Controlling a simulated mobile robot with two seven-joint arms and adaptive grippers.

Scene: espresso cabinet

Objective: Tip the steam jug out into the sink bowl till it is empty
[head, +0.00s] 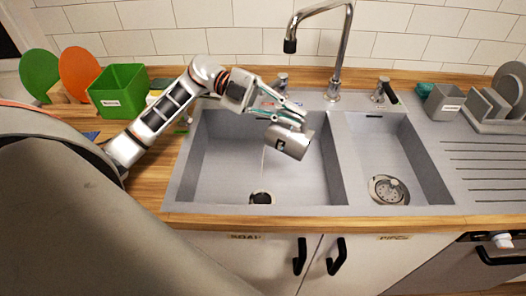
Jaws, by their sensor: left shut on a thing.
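The metal steam jug (291,141) is held over the large left sink bowl (221,181). It is tilted strongly, nearly on its side, with its lower-left end pointing down into the bowl. A thin pale stream (263,160) falls from its left side toward the drain (261,197). My left gripper (290,113) is shut on the jug from above and behind, and hides part of it. The inside of the jug is hidden, so its level cannot be told. My right gripper is not in view.
A tall tap (338,60) stands behind the sink, with a lever (384,90) to its right. A smaller bowl (383,150) lies on the right, then a ribbed drainer. A green box (118,91) stands at the left. The air over the bowl's front is clear.

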